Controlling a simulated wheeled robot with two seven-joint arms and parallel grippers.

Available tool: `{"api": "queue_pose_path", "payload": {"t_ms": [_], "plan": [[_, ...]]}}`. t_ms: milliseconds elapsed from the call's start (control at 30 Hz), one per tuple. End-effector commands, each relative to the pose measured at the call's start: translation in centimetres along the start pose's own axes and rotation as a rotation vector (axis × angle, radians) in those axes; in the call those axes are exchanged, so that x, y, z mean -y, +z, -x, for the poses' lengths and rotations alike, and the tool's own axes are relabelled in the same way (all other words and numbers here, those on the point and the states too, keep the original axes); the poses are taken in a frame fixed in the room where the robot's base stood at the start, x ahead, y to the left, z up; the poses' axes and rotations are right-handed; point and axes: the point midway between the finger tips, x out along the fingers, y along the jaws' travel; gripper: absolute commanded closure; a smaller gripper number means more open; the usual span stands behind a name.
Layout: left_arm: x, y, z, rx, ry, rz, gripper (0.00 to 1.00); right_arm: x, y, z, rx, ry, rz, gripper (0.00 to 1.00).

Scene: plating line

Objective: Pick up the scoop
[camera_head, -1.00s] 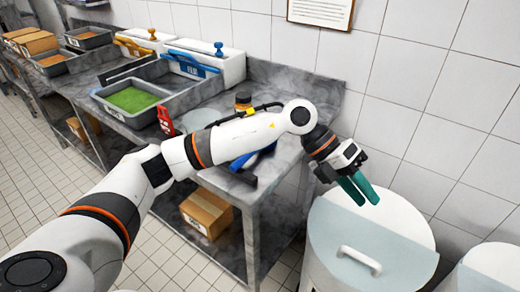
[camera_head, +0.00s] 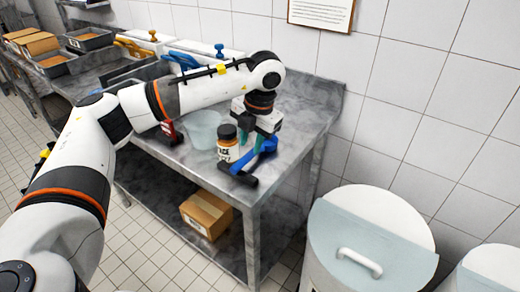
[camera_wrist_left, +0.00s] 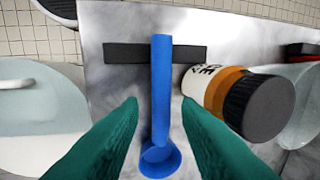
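The blue scoop (camera_head: 268,147) rests on a dark bar-shaped holder (camera_head: 240,175) near the end of the steel table. In the left wrist view the scoop's long handle (camera_wrist_left: 161,70) points up the picture across the dark holder (camera_wrist_left: 122,53), with its round end at the bottom. My left gripper (camera_head: 252,142) is above the scoop and partly hides it. In the wrist view its two green fingers (camera_wrist_left: 159,102) are apart, one on each side of the scoop, with gaps showing. My right gripper is not in view.
A jar with a black lid (camera_head: 228,145) stands close beside the scoop, near one finger in the wrist view. A translucent tub (camera_head: 202,130) and a red object (camera_head: 172,132) are farther left. A white lidded bin (camera_head: 410,225) stands right of the table (camera_head: 310,110).

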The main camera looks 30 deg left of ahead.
Motion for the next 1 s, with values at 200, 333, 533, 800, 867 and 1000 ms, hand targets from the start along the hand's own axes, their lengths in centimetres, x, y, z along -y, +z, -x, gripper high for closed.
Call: {"api": "queue_pose_path", "payload": {"t_ms": [200,333,533,800,867,1000], "plan": [[0.3,0.0,-2.8,0.005,-0.001,-0.001,0.7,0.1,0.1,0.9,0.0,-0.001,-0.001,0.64],[0.2,0.0,-4.5,0.004,0.001,-0.001,0.7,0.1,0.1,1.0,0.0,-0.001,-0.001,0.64],[0.2,-0.1,-5.2,0.001,0.001,-0.001,0.7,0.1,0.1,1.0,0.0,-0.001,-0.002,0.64],[0.2,-0.1,-5.2,0.001,0.001,-0.001,0.96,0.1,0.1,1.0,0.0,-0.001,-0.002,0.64],[0.2,-0.1,-5.2,0.001,0.001,-0.001,1.0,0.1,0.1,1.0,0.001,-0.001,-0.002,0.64],[0.2,-0.1,-5.1,0.0,0.001,-0.001,1.0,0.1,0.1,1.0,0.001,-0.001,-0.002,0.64]]}}
